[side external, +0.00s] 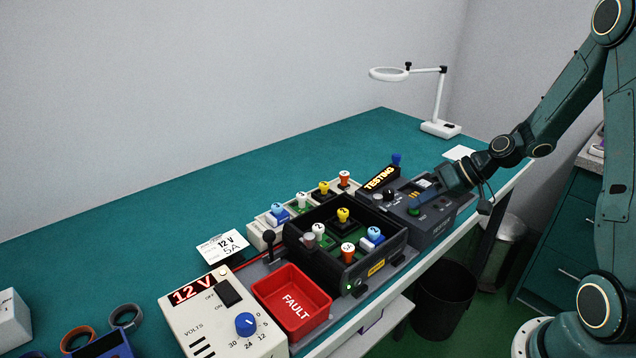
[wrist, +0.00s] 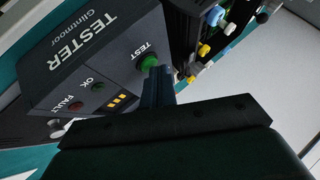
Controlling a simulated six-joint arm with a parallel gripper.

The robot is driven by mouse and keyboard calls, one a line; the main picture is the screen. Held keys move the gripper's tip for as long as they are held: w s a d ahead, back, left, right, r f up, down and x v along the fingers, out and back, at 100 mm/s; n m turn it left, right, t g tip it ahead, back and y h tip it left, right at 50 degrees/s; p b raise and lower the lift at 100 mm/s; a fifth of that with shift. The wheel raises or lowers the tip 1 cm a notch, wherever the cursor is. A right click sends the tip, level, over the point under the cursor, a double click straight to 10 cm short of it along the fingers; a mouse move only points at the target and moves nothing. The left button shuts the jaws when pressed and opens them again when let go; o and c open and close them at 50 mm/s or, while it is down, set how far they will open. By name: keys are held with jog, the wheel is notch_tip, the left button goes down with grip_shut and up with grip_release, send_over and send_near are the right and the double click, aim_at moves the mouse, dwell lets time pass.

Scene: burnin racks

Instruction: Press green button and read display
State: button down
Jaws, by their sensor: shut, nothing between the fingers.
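The dark tester box (side external: 436,222) stands at the right end of the row of equipment. Its raised display (side external: 380,178) reads "TESTING" in orange letters. The green TEST button (wrist: 149,62) is on the tester's face in the wrist view, with OK (wrist: 97,87) and FAULT (wrist: 75,106) lamps beside it, neither clearly lit. My gripper (side external: 416,209) is shut and empty, its fingertips at the green button. In the wrist view the fingertips (wrist: 157,72) overlap the button's edge; I cannot tell whether they press it.
A black rack (side external: 364,276) with coloured-top parts sits left of the tester. Further left are a red FAULT bin (side external: 292,302) and a power supply (side external: 222,316) reading 12 V. A magnifier lamp (side external: 440,128) stands behind. The teal bench (side external: 150,230) is clear at the back left.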

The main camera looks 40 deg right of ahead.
aim_at(419, 214)
jog(key=shift+r, duration=0.85)
jog(key=shift+r, duration=0.1)
jog(key=shift+r, duration=2.4)
jog(key=s+a+r+n+g+h, duration=0.2)
jog(key=s+a+r+h, duration=0.1)
jog(key=s+a+r, duration=0.5)
jog(key=s+a+r+h, duration=0.1)
jog(key=s+a, duration=0.1)
jog(key=s, duration=0.4)
jog(key=s+a+r+h, duration=0.1)
jog(key=s, duration=0.5)
jog(key=shift+a+r, duration=0.35)
jog(key=shift+a, duration=0.05)
